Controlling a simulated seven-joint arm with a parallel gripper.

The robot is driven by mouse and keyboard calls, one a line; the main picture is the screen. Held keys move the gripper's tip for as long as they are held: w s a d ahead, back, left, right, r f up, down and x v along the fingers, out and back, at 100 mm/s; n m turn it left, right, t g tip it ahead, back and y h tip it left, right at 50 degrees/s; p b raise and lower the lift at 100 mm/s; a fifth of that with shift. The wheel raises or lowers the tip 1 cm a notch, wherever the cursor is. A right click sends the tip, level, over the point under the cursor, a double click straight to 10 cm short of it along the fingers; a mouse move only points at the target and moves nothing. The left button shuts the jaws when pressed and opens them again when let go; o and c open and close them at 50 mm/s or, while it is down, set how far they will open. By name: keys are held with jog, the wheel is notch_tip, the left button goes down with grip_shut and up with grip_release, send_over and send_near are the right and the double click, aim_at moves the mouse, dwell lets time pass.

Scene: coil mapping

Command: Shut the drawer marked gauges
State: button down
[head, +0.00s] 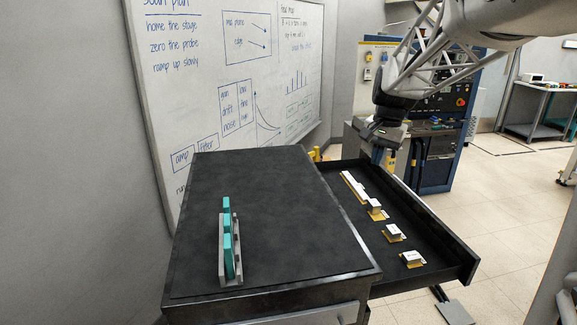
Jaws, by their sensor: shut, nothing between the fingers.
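A black drawer (418,215) is pulled out from the right side of the dark cabinet (285,215). Its front panel (466,266) is at the right end, seen from behind, so any marking on it is hidden. Several small white blocks on gold bases, among them the nearest block (413,258), lie in a row in the drawer, with a long white piece (353,187) at the far end. My gripper (378,153) is shut and empty. It points down and appears over or beyond the drawer's far side; its exact depth is hard to tell.
A grey rack with teal plates (228,245) stands on the cabinet top. A whiteboard (225,75) is on the wall behind. A blue equipment rack (440,150) stands behind the drawer. Open tiled floor (515,225) lies to the right of the drawer.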

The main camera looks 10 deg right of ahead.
jog(key=w+d+f+m, duration=0.3)
jog(key=w+d+f, duration=0.2)
jog(key=d, duration=0.8)
jog(key=w+d+f+m+y, duration=0.1)
jog(key=w+d+f+m, duration=0.2)
jog(key=d, duration=1.1)
jog(key=w+d+f+m+y, duration=0.1)
jog(key=w+d+f+m, duration=0.2)
jog(key=w+d+f, duration=0.5)
jog(key=w+d, duration=0.2)
jog(key=d, duration=0.4)
jog(key=shift+f+g, duration=0.2)
jog(key=shift+g, duration=0.2)
jog(key=shift+w+a+f, duration=0.1)
jog(key=a+f, duration=0.6)
jog(key=f, duration=0.4)
jog(key=shift+a, duration=0.4)
jog(key=shift+a+f, duration=0.1)
jog(key=shift+a, duration=0.1)
